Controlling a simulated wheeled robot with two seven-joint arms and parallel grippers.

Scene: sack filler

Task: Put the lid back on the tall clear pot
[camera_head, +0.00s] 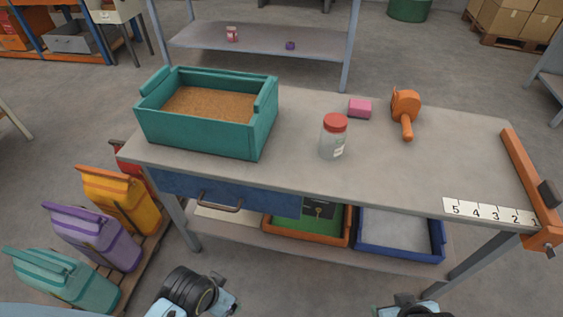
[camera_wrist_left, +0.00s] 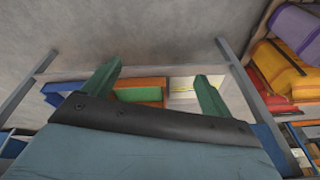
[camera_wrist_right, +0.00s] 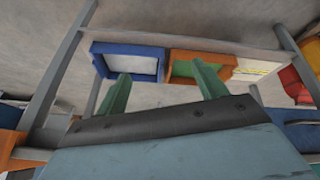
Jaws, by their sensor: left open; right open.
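The tall clear pot (camera_head: 332,143) stands upright on the workbench, right of the teal bin. A red lid (camera_head: 335,122) sits on its top; I cannot tell whether it is screwed tight. A pale label shows on the pot's side. My left gripper (camera_wrist_left: 156,72) is open and empty, its green fingers apart, in the left wrist view. My right gripper (camera_wrist_right: 159,72) is open and empty in the right wrist view. Both are low in front of the bench, away from the pot. The pot is not seen in either wrist view.
On the bench (camera_head: 250,170) are a teal bin (camera_head: 195,132) of brown grain, a pink block (camera_head: 360,108), an orange tool (camera_head: 405,110) and a number strip (camera_head: 488,214). An orange rail (camera_head: 528,180) edges the right end. Trays fill the lower shelf; sacks stand at left.

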